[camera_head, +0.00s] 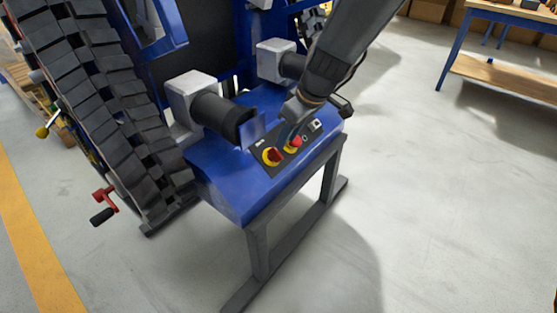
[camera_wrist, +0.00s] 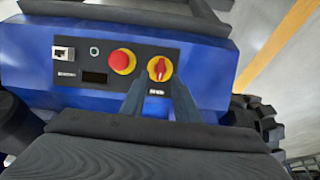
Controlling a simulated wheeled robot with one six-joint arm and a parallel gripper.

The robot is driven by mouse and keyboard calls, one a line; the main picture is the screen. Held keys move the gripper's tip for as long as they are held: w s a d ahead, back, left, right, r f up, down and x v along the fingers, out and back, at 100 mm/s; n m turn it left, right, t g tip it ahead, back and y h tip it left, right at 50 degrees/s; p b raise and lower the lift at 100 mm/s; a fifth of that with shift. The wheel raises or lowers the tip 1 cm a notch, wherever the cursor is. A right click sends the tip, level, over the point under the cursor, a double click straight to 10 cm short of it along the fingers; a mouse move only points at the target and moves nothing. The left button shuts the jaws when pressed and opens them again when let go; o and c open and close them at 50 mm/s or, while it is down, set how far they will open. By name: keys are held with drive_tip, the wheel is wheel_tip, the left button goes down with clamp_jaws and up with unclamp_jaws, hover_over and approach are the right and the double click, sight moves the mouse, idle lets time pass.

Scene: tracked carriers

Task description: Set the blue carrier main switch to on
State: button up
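The main switch (camera_wrist: 160,69) is a red rotary knob on a yellow round plate, on the dark control panel (camera_wrist: 98,72) of the blue carrier (camera_wrist: 215,75). Its red grip stands roughly upright in the wrist view. In the head view the switch (camera_head: 272,156) is at the near-left end of the panel. A red mushroom button (camera_wrist: 122,61) on yellow sits beside it. My gripper (camera_wrist: 158,88) is open and empty, its two fingers just below the switch in the wrist view. In the head view my gripper (camera_head: 292,112) is above the panel; its fingertips are hard to make out.
The panel also has a socket (camera_wrist: 63,54), a small round button (camera_wrist: 94,50) and a dark display (camera_wrist: 95,77). A black track (camera_head: 115,110) and a red crank (camera_head: 104,198) are at the left. A workbench (camera_head: 500,65) stands back right.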

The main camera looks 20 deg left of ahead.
sight(278, 151)
drive_tip(key=x, duration=0.4)
drive_tip(key=b+x, duration=0.1)
drive_tip(key=x, duration=0.3)
drive_tip(key=shift+a, duration=0.3)
drive_tip(key=shift+c, duration=0.4)
clamp_jaws()
